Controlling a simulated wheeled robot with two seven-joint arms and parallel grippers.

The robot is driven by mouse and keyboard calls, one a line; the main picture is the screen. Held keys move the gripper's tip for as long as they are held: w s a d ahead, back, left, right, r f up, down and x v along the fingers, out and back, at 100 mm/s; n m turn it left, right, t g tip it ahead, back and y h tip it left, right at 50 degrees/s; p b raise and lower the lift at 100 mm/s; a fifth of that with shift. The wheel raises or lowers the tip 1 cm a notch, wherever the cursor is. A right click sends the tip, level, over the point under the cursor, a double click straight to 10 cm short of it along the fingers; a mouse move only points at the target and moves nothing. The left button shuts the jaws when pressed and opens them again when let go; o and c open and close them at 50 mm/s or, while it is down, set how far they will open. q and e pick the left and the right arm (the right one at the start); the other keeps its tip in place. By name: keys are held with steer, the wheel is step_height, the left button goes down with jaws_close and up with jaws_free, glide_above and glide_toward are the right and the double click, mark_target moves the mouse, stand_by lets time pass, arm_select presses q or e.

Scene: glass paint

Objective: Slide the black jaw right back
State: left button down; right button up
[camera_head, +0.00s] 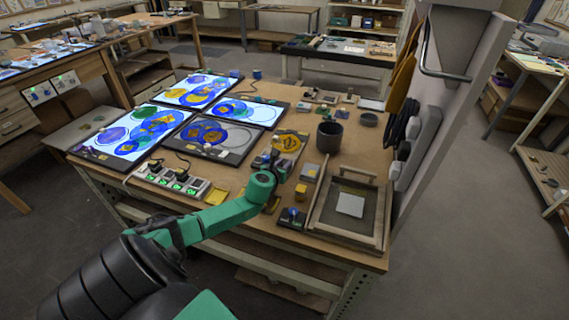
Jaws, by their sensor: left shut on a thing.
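My left arm comes in from the lower left in green and black. Its gripper (271,162) is low over the workbench, just in front of the amber glass piece. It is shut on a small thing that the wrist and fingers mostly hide. I cannot make out the black jaw for certain; dark parts show around the fingers, but I cannot tell fingers from jaw. My right gripper is not in view.
Lit panels with blue and amber designs (245,111) fill the bench's left and back. A power strip (172,181) lies at the front left. A dark cup (329,137), a wooden frame (318,222) and a black block with a blue knob (292,217) stand to the right.

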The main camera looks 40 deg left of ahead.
arm_select(q)
steer(key=shift+f, duration=0.1)
steer(key=c, duration=0.7)
jaws_free()
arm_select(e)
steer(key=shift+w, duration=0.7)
arm_select(q)
steer(key=shift+s+r, duration=0.2)
steer(key=shift+s, duration=0.05)
steer(key=p+v, duration=0.2)
steer(key=v, duration=1.2)
steer(key=shift+d, duration=0.1)
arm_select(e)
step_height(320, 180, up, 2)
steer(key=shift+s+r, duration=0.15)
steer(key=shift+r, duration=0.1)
